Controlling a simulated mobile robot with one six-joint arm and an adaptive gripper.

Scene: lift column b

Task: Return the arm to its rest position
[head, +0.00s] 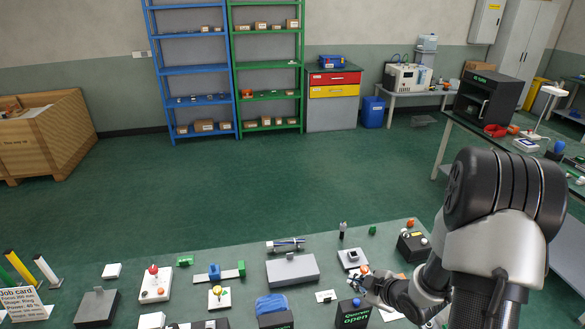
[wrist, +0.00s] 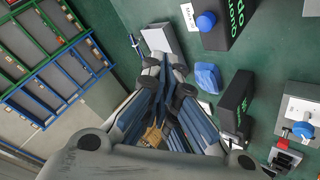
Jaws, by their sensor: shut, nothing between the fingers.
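My arm (head: 490,200) rises at the right of the head view, folded over the bench's right end. My gripper (head: 366,284) hangs low over the bench, partly hidden among the small items near the dark box with green lettering. In the wrist view my gripper (wrist: 166,62) has its fingers together, with nothing between them. The fingertips appear in front of the grey box (wrist: 162,38); I cannot tell how high above the bench they are.
The bench (head: 235,262) holds a grey box (head: 292,269), a black "open" box (head: 353,313), a blue item (head: 270,303) and several fixtures. A side table (head: 455,125) with a black cabinet (head: 487,97) stands at right. The green floor (head: 250,180) beyond is clear.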

